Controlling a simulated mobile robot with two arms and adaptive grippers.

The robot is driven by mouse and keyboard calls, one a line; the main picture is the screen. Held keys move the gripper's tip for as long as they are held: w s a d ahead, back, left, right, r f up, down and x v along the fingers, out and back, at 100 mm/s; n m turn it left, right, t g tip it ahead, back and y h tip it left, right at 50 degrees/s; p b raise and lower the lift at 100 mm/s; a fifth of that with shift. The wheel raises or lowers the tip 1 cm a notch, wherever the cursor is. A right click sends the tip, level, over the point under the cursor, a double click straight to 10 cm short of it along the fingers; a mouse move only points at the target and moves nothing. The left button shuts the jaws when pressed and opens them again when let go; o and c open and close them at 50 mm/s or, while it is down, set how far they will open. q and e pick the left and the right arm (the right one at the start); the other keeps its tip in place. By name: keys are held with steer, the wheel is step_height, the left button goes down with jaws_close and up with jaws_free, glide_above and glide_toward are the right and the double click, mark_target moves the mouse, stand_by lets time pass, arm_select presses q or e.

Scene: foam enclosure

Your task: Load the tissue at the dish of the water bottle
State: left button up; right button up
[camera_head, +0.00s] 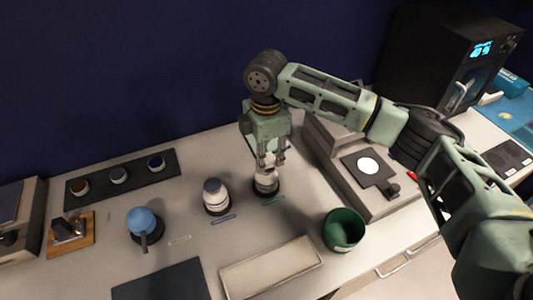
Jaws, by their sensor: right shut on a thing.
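My right gripper (268,159) points down over a white bottle (266,184) and is shut on its top. This bottle is upright in a dark round dish, with a green label strip in front. A second white bottle (215,193) with a purplish top stands to its left in a similar dish, with a blue strip. A blue round-topped item (142,220) with a dark handle sits further left on a dark base, by a pale strip. I cannot tell which is the water bottle. I cannot make out a tissue. My left gripper is out of view.
A dark tray (122,174) with several small jars lies at the back left. A green cup (343,230) and a pale shallow tray (270,268) are in front. A grey instrument (367,180) stands to the right. A dark mat (162,283) lies at the front left.

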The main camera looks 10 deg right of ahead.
mark_target(269, 160)
steer(key=shift+f, duration=1.1)
stand_by(1.1)
step_height(269, 160, up, 7)
steer(key=p, duration=0.8)
steer(key=shift+r, duration=0.15)
stand_by(0.7)
steer(key=shift+s+d+f+m+b, duration=0.2)
steer(key=shift+s+f+m+b, duration=0.3)
steer(key=shift+m+b, duration=0.3)
steer(key=s+d+f+m+b, duration=0.2)
steer(key=s+m+b, duration=0.3)
steer(key=s+m, duration=0.3)
steer(key=s+d+f+m+b, duration=0.1)
steer(key=s+d+m+b, duration=0.4)
steer(key=s+m, duration=0.3)
steer(key=m+b, duration=0.1)
steer(key=m, duration=0.1)
steer(key=shift+s+f+m, duration=0.3)
steer(key=shift+s+f, duration=0.1)
